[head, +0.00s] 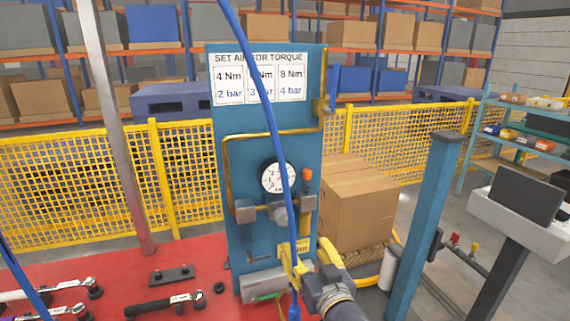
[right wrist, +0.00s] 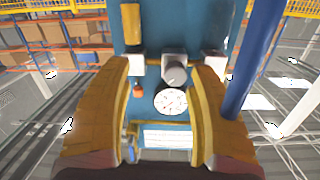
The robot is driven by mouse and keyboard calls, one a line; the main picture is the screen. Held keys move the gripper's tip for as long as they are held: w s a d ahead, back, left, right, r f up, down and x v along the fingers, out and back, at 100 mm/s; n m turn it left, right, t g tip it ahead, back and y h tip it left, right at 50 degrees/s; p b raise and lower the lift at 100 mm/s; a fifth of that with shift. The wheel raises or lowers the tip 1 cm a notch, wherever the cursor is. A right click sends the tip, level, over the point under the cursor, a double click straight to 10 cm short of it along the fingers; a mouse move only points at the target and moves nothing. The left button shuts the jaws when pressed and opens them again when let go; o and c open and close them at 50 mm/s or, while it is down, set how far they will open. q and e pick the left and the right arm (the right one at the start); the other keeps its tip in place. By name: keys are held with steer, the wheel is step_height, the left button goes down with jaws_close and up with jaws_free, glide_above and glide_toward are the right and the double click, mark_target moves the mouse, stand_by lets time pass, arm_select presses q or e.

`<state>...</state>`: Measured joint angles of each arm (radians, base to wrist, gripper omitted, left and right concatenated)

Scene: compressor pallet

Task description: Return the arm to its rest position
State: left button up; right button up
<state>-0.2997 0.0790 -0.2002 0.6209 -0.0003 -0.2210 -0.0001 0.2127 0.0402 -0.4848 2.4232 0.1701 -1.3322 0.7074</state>
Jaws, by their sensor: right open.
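My right gripper (head: 305,252) has yellow fingers and is in front of the lower part of the blue panel (head: 225,165). It is open, with nothing seen between its fingers. In the right wrist view its fingers (right wrist: 162,66) stand apart, with the upside-down panel, a round white gauge (right wrist: 171,102) and a grey knob (right wrist: 174,68) beyond them. In the head view the gauge (head: 277,177) and knob (head: 279,214) are above the gripper. My left gripper is not in view.
A blue hose (head: 262,95) hangs across the panel and down beside my right gripper. A red surface with wrenches (head: 165,304) lies at left. A cardboard box stack (head: 352,205), a blue post (head: 426,215) and a monitor (head: 527,195) stand at right. Yellow fencing (head: 75,185) runs behind.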

steer(key=s+d+f+g+h, duration=0.4)
steer(key=d+f, duration=0.4)
steer(key=f, duration=0.5)
steer(key=s+d+f+n+g+h, duration=0.3)
steer(key=s+d+f, duration=0.6)
steer(key=s, duration=0.2)
steer(key=s+d+f+n+g+h, duration=0.2)
steer(key=s+d+f, duration=0.7)
steer(key=s, duration=0.2)
steer(key=s+a+f+g+y, duration=0.1)
steer(key=s+a+f+g, duration=0.15)
steer(key=f, duration=1.35)
steer(key=s+a+f+g+y, duration=0.1)
steer(key=a+f+y, duration=0.15)
steer(key=f, duration=1.45)
steer(key=s+f+m+g, duration=0.2)
steer(key=s+f+m, duration=0.1)
steer(key=s+f, duration=1.5)
steer(key=s, duration=0.3)
steer(key=shift+s+a+f+g+y, duration=0.15)
steer(key=shift+a+f+g+y, duration=0.15)
steer(key=shift+g+y, duration=0.05)
steer(key=shift+a, duration=0.1)
